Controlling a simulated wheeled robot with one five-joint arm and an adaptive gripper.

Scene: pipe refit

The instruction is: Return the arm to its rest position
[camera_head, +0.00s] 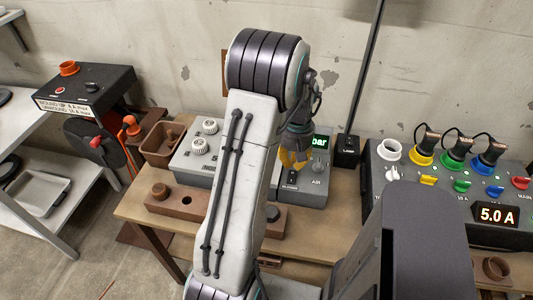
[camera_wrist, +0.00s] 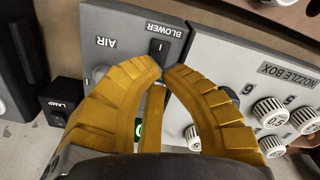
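My gripper (camera_head: 295,160) hangs over the grey control box (camera_head: 312,190) at the middle of the table, partly hidden behind my arm in the head view. In the wrist view its yellow fingers (camera_wrist: 163,72) curve together and their tips meet or nearly meet, with nothing seen between them. The tips are in front of the BLOWER switch (camera_wrist: 158,48), which also shows below the gripper in the head view (camera_head: 291,176). I cannot tell whether they touch it. My arm stands raised and bent across the middle of the head view.
The nozzle box (camera_head: 205,152) with white knobs adjoins the control box. A lamp switch box (camera_head: 346,150) stands to its right. A panel reading 5.0 A (camera_head: 496,215) with coloured plugs is at the right. A brown bin (camera_head: 160,146) and a winding machine (camera_head: 85,90) are left.

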